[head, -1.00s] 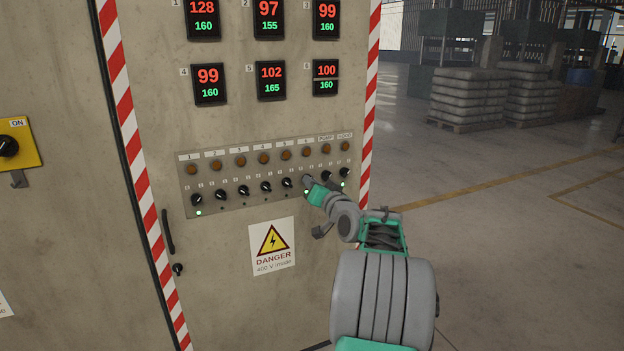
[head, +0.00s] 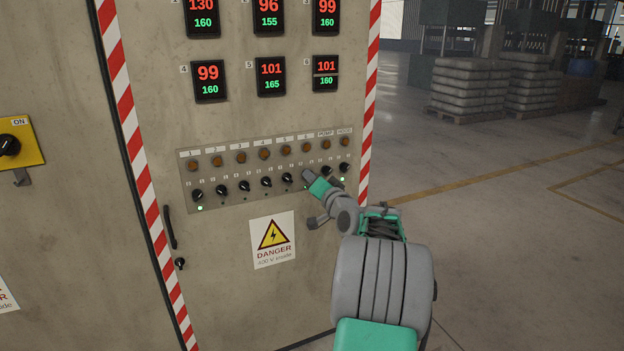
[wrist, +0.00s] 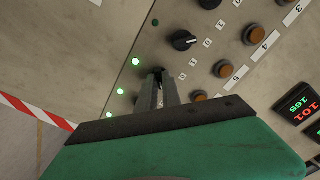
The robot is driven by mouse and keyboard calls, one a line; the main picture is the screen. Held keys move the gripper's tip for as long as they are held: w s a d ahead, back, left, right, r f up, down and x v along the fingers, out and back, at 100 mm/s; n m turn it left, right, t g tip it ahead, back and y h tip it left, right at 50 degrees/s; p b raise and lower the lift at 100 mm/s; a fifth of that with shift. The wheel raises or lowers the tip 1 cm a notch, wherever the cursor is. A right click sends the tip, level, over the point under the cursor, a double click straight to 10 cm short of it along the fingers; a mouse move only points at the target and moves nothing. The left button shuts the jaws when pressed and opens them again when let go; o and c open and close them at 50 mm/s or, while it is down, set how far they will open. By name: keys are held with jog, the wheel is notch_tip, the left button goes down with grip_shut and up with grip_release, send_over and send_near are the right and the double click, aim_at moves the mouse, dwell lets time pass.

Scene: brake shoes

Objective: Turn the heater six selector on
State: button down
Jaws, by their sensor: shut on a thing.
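The heater six selector (wrist: 158,71) is a dark knob on the control panel, mostly hidden between my fingers in the wrist view. My gripper (wrist: 158,84) is shut on it, fingers pointing at the panel. In the head view my gripper (head: 306,176) covers that selector, to the right of the selector five knob (head: 287,178). A green light (wrist: 136,62) beside the held selector is lit. The knob's exact angle cannot be told. The orange lamp above selector six (head: 306,150) looks unlit.
Neighbouring knobs sit close on both sides: selector five (wrist: 183,40) and the pump knob (head: 326,170). The hood knob (head: 344,167) is at the far right. Temperature displays (head: 325,73) are above, a danger sign (head: 272,240) below. Open floor lies right of the cabinet.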

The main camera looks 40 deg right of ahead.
jog(key=c, duration=1.5)
grip_release()
jog(key=v, duration=0.7)
jog(key=shift+s+a+p, duration=0.15)
jog(key=shift+s+p, duration=0.25)
